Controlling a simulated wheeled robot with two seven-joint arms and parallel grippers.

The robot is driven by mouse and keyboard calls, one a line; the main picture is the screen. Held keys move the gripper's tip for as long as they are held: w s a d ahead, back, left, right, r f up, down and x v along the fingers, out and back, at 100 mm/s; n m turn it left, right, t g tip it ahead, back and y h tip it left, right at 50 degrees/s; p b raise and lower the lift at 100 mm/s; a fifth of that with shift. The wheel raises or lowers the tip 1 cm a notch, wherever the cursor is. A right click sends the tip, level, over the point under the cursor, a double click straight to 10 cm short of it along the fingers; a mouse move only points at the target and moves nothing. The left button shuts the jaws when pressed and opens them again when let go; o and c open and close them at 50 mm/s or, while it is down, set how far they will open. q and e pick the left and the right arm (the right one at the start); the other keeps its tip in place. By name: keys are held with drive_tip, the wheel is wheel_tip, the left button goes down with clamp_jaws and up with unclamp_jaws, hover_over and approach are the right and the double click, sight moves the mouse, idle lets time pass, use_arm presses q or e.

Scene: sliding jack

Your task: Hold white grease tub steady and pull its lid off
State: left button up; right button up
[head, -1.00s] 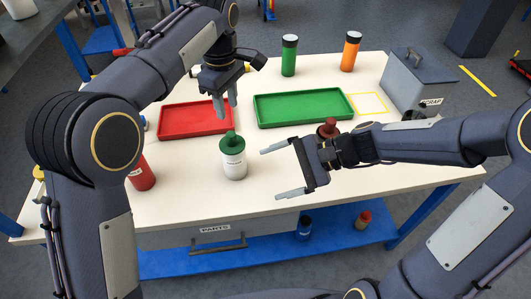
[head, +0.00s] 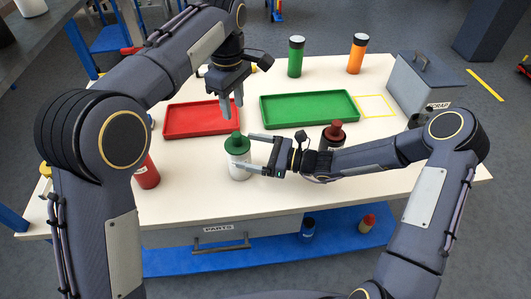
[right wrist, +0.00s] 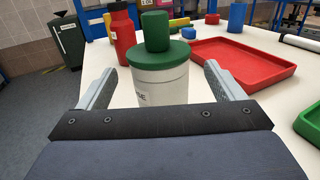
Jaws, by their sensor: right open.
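The white grease tub (head: 239,175) stands upright on the table with its green knobbed lid (head: 237,145) on. The tub (right wrist: 162,85) and lid (right wrist: 163,54) also show in the right wrist view, centred between my fingers. My right gripper (head: 247,153) is open, its fingers pointing left at the tub, one towards each side. In the right wrist view, gaps show between both fingers and the tub. The tub's lower part is hidden there by my gripper (right wrist: 160,85). My left gripper (head: 232,105) hangs above and just behind the lid, fingers down, apart and empty.
A red tray (head: 190,131) and a green tray (head: 305,121) lie behind the tub. A red bottle (head: 147,174) stands to its left. A dark jar with a red lid (head: 333,132) is behind my right forearm. The table front (head: 300,192) is clear.

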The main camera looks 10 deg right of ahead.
drive_tip(key=shift+x, duration=1.3)
drive_tip(key=c, duration=1.2)
